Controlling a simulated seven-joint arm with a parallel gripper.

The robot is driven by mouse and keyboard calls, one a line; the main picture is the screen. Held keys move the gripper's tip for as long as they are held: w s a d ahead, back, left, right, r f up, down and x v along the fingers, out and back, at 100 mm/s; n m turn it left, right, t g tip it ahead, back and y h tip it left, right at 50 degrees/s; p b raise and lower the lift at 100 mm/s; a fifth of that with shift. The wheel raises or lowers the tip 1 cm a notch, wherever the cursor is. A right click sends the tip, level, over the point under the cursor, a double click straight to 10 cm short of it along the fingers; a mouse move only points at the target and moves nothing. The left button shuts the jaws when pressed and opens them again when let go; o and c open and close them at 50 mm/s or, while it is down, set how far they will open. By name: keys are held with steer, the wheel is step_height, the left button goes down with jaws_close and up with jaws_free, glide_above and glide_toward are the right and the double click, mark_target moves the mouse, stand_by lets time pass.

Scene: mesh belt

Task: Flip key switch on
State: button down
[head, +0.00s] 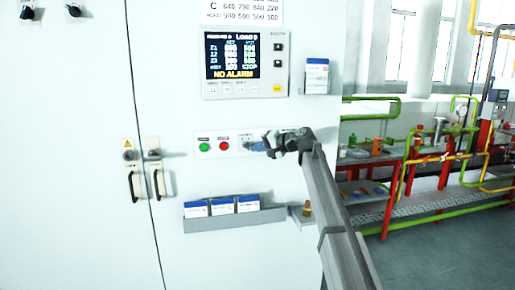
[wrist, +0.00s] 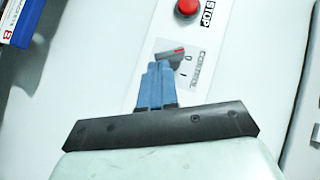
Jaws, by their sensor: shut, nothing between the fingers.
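The key switch (wrist: 170,56) is a dark knob with a red mark at its right end, on a white label (wrist: 195,65) reading CONTROL with 0 and another mark. In the wrist view its handle lies across the picture, slightly tilted. My gripper (wrist: 159,66) has blue fingers, closed together and empty. The fingertips are right beside the knob's lower edge; I cannot tell whether they touch it. In the head view my gripper (head: 268,143) is at the button strip and hides the switch.
A red STOP button (wrist: 187,8) sits beside the switch. A green button (head: 204,147) is farther left. A display (head: 245,63) is above, and a tray (head: 236,221) with several boxes is below. A box holder (head: 316,78) sticks out at upper right.

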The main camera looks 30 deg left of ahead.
steer(key=shift+f+m+y, duration=0.3)
steer(key=shift+m+y, duration=0.1)
steer(key=shift+y, duration=0.1)
steer(key=m+y, duration=0.2)
steer(key=f+m+y, duration=0.1)
steer(key=m+y, duration=0.1)
steer(key=f+m+y, duration=0.1)
steer(key=m+y, duration=0.1)
steer(key=shift+s+a+f+m, duration=0.25)
steer(key=shift+s+a+m, duration=0.05)
steer(key=shift+s+a, duration=0.1)
stand_by(0.3)
steer(key=w+f+v, duration=0.1)
steer(key=w+v, duration=0.1)
steer(key=v, duration=1)
steer(key=shift+d+f, duration=0.15)
steer(key=shift+f, duration=0.35)
